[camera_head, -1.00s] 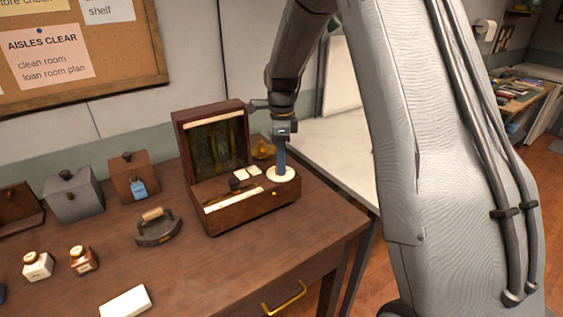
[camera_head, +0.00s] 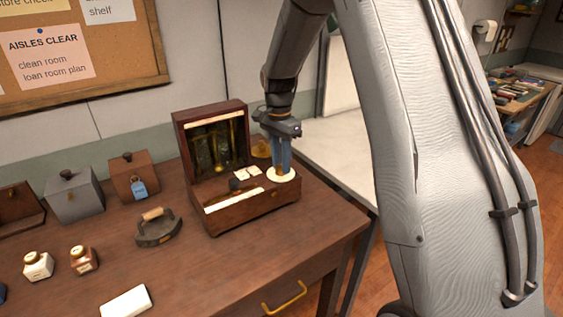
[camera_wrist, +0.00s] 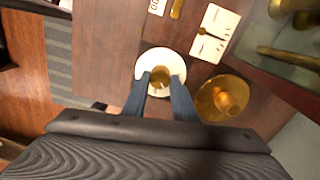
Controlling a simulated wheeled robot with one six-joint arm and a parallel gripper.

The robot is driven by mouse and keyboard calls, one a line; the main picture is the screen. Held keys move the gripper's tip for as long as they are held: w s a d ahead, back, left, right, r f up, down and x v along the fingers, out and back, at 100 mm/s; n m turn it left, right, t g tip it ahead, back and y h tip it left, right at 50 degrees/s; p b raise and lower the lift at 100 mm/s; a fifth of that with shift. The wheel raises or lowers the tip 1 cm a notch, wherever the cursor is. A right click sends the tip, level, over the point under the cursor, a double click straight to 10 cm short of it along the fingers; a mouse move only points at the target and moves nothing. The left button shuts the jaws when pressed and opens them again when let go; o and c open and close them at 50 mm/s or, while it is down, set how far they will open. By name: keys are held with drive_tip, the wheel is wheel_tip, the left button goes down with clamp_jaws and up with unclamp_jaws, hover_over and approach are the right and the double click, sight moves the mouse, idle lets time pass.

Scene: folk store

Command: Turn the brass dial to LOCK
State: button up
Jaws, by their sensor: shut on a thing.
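The brass dial (camera_wrist: 160,76) is a small knob at the centre of a round white plate (camera_head: 289,178), on the right part of an open wooden case (camera_head: 240,214). My gripper (camera_head: 281,170) points down over this plate. Its two blue fingers stand on either side of the knob, and it is shut on the knob. The wrist view shows the white plate (camera_wrist: 172,58) around the fingertips. Any marks on the plate are too small to read, and the LOCK mark cannot be made out.
A round brass piece (camera_wrist: 222,99) lies close to my fingers. The case's raised lid (camera_head: 209,111) stands behind. A flat iron (camera_head: 158,231), small bottles (camera_head: 83,260) and boxes (camera_head: 74,197) are to the left. The front of the wooden table (camera_head: 215,270) is mostly clear.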

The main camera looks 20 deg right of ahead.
sight(280, 165)
drive_tip(key=n, duration=0.4)
drive_tip(key=shift+a+n, duration=0.1)
drive_tip(key=shift+n, duration=2.5)
drive_tip(key=o, duration=1)
drive_tip(key=shift+o, duration=0.2)
drive_tip(key=shift+r, duration=0.1)
wheel_tip(280, 165, up, 8)
drive_tip(key=shift+w+a+f+b, duration=0.1)
drive_tip(key=shift+a+f+b, duration=0.05)
drive_tip(key=shift+b, duration=1)
